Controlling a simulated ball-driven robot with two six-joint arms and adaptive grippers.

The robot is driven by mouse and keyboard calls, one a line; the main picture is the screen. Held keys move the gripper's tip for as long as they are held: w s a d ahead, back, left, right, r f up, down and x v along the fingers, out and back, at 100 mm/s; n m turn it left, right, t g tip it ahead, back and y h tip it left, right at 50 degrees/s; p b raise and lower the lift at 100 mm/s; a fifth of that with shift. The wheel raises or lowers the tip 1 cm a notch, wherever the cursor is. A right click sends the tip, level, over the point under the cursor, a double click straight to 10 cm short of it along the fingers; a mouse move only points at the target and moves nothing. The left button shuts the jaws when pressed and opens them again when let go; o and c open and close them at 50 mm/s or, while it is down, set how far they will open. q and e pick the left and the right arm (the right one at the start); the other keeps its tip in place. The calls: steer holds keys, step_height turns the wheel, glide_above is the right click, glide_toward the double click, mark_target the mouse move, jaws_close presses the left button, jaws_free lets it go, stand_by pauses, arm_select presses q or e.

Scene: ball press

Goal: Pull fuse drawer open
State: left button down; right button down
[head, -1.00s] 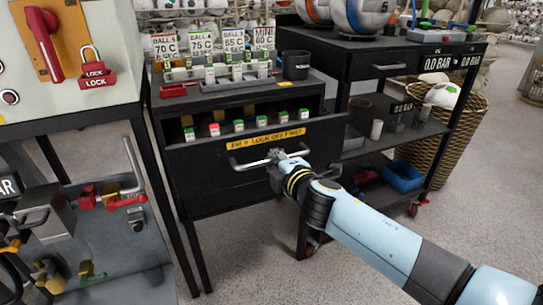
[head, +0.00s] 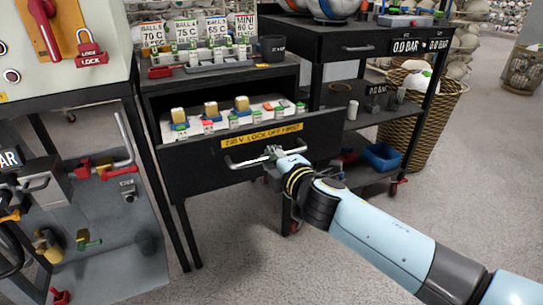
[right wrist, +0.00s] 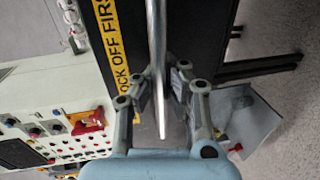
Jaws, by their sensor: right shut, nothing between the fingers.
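The dark fuse drawer (head: 195,183) with a yellow "lock off first" label (head: 262,136) stands open from its cabinet. Its inside shows several small fuse blocks (head: 243,118) with green, orange and yellow parts. The bar handle (head: 238,164) runs across the drawer front. My right gripper (head: 275,153) is at the right part of this handle, its fingers shut. In the right wrist view the handle bar (right wrist: 156,60) passes between the finger linkages of the gripper (right wrist: 160,92); I cannot tell how firmly they touch. My left gripper is not in view.
A control panel (head: 80,85) with a red lock stands at the left, above a shelf of tools (head: 95,215). A black cart (head: 345,90) and a wicker basket (head: 425,125) stand at the right. The floor (head: 240,270) before the drawer is clear.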

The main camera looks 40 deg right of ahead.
steer(key=c, duration=1.3)
jaws_free()
steer(key=shift+c, duration=0.2)
steer(key=v, duration=1.2)
